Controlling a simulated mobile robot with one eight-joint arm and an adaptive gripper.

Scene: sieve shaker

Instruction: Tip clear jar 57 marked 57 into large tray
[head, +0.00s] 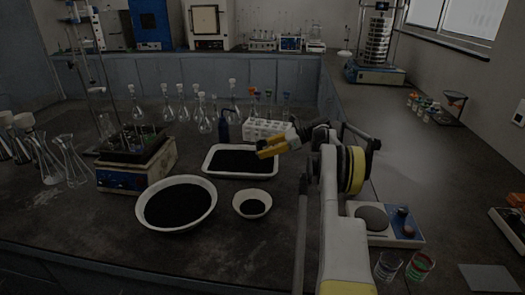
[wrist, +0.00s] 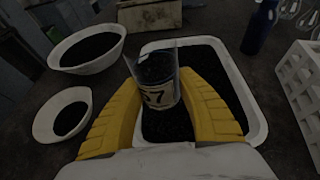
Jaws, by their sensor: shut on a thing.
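My gripper (head: 265,148) is shut on clear jar 57 (wrist: 157,97), with yellow fingers on either side of it in the wrist view (wrist: 160,90). The jar's white label reads 57 and faces the wrist camera. Dark material shows in or through the clear wall; I cannot tell which. In the head view I cannot make the jar out at the fingers. The large tray (head: 240,176) is white, rectangular and holds black granular material. The gripper is above its right part in the head view. In the wrist view the tray (wrist: 258,112) lies behind and below the jar.
A large white bowl (head: 143,216) and a small bowl (head: 238,210), both with black material, stand in front of the tray. A white rack (head: 262,130) and a dark blue bottle (head: 223,128) stand behind it. A balance-like device (head: 125,178) is at left.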

